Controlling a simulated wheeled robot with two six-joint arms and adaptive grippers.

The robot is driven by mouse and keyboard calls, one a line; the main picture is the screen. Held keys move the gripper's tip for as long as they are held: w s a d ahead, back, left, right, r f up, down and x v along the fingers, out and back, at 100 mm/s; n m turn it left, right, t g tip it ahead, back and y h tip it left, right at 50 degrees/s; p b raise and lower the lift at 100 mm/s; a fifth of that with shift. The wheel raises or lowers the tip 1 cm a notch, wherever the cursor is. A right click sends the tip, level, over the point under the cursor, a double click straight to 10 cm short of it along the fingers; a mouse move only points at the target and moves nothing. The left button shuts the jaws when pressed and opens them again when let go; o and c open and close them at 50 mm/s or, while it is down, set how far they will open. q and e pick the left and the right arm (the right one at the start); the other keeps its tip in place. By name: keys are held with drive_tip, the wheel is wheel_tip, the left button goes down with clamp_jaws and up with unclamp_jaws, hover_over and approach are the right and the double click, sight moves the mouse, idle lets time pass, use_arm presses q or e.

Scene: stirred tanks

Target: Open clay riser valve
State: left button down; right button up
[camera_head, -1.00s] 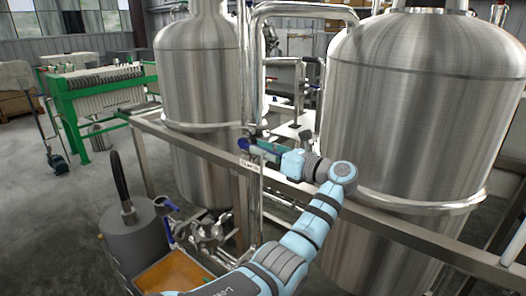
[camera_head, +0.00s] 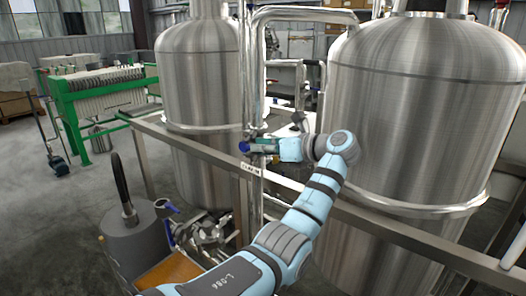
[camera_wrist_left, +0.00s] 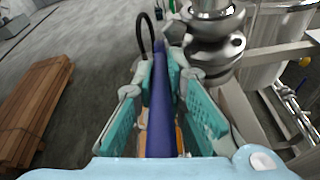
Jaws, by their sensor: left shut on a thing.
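The riser valve's blue lever (camera_head: 244,147) shows beside the vertical steel pipe between the two tanks, above a small label on the rail. My left gripper (camera_head: 262,147) reaches it from the right and is shut on the lever. In the left wrist view, the long blue lever (camera_wrist_left: 160,115) runs lengthwise between the two teal finger pads of my left gripper (camera_wrist_left: 160,68). The steel valve body (camera_wrist_left: 213,40) shows at the top right there. In the head view the gripper hides most of the lever. My right gripper is not in view.
Large steel tanks stand at left (camera_head: 200,90) and right (camera_head: 415,110). A steel rail (camera_head: 205,152) crosses in front of them. A grey pump-like unit (camera_head: 135,240) and another blue-handled valve (camera_head: 168,206) are lower left. A green filter press (camera_head: 100,95) stands behind; open floor lies at left.

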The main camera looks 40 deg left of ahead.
use_arm(q)
drive_tip(key=r+h, duration=0.1)
drive_tip(key=h+p, duration=0.1)
drive_tip(key=shift+a+r+h, duration=0.3)
drive_tip(key=shift+r, duration=0.1)
drive_tip(key=shift+a+r+h+p, duration=0.2)
drive_tip(key=shift+h+p, duration=0.35)
drive_tip(key=shift+h, duration=0.05)
drive_tip(key=c, duration=1.6)
unclamp_jaws()
drive_tip(key=shift+s+r, duration=0.1)
drive_tip(key=shift+s, duration=0.05)
drive_tip(key=shift+w, duration=0.2)
drive_tip(key=shift+d, duration=0.15)
drive_tip(key=v, duration=0.7)
drive_tip(key=shift+s+d, duration=0.1)
